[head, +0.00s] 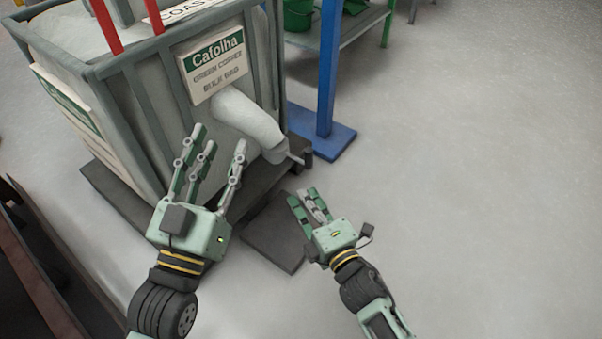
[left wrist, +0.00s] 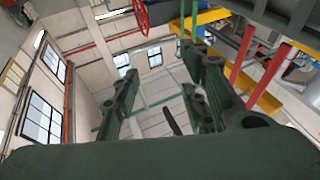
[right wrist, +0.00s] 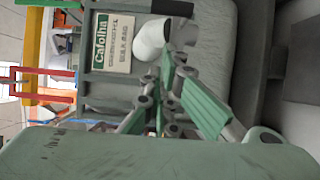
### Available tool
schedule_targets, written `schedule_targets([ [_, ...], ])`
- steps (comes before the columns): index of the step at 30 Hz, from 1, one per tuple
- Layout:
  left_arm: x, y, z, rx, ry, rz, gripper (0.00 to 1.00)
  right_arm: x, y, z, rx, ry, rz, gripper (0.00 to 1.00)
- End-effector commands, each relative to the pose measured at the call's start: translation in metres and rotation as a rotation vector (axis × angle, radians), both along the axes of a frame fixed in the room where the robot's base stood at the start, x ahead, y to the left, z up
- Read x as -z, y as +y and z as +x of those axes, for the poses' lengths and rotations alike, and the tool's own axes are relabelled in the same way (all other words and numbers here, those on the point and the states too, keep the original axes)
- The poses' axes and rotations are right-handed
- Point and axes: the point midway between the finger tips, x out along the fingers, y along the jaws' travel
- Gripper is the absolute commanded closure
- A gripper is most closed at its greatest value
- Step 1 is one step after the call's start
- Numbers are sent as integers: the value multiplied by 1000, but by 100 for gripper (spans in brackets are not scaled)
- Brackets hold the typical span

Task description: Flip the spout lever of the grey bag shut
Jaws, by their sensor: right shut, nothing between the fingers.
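The grey bag (head: 160,110) stands at the upper left of the head view, with a green and white Cafolha label. Its pale spout (head: 245,115) slopes down to a grey collar, where a small lever (head: 297,158) sticks out to the right. The spout also shows in the right wrist view (right wrist: 152,38). My left gripper (head: 215,152) is open and empty, left of the spout end and apart from the lever. My right gripper (head: 306,196) is shut and empty, below the lever in the picture. The left wrist view shows open fingers (left wrist: 165,100) and no spout.
A dark platform (head: 120,195) lies under the bag, and a dark plate (head: 275,240) lies on the floor between my grippers. A blue post (head: 327,70) stands right of the spout. A green table (head: 350,30) with buckets is behind. Floor at right is clear.

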Motion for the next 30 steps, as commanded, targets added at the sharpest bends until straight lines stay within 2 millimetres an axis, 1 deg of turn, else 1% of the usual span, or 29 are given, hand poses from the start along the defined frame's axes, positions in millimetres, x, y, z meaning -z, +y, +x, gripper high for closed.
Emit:
schedule_targets([
  [1,-6,-1,-3,3,-43,-12,60,1,5,11,-1,-4,1,100],
  [3,-19,-1,-7,7,-109,-30,60,1,12,23,-1,-3,1,100],
  [8,-45,-1,-22,15,-252,-71,60,1,25,48,-1,-2,0,100],
  [12,-61,1,-34,20,-351,-100,60,1,16,68,1,-2,-2,100],
  [15,-69,1,-41,23,-400,-114,60,1,13,76,0,-1,-2,100],
  [19,-75,2,-46,24,-436,-124,60,0,11,82,0,0,0,100],
  [30,-77,2,-47,25,-444,-126,60,0,11,83,0,0,1,100],
])
